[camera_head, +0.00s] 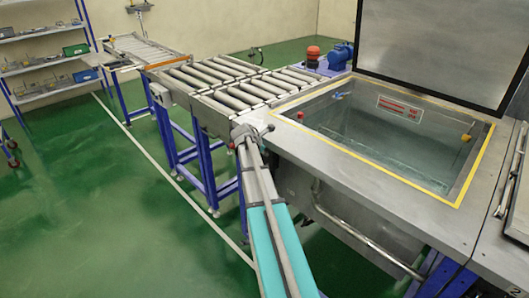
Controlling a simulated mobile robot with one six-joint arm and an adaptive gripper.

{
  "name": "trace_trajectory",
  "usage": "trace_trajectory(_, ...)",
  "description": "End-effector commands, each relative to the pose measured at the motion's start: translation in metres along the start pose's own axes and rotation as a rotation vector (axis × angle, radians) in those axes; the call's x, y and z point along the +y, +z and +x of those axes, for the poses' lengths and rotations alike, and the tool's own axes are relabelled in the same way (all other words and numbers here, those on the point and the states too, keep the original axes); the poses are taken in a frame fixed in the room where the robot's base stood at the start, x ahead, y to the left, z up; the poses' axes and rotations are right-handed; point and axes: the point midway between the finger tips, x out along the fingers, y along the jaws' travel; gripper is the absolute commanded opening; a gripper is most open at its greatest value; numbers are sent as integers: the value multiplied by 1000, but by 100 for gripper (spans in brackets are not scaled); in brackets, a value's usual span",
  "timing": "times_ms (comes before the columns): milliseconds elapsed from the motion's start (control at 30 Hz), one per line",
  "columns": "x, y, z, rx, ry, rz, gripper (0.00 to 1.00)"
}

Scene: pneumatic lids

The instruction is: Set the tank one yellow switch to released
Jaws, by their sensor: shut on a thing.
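The open tank (318,152) with a yellow-edged opening is at the right in the head view. My gripper (251,132) is at the tank's near-left corner, by the end of the roller conveyor. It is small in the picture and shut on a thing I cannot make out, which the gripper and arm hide. I cannot pick out a yellow switch at the gripper. A small yellow part (466,138) shows at the tank's right inner wall, well apart from my gripper.
The roller conveyor (215,83) runs from the tank to the back left. The raised metal lid (440,45) stands behind the tank. A blue motor (341,55) is behind the conveyor. A pipe rail (365,236) runs along the tank's front.

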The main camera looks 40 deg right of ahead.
Motion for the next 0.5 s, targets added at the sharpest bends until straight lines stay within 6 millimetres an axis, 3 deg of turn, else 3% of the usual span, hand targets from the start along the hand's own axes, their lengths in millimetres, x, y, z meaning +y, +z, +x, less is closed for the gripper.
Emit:
trace_trajectory(133,1,0,0,0,2,0,0)
trace_trajectory(167,1,0,0,0,3,0,22)
trace_trajectory(267,1,0,0,0,2,0,41)
trace_trajectory(500,0,0,0,-1,1,0,43)
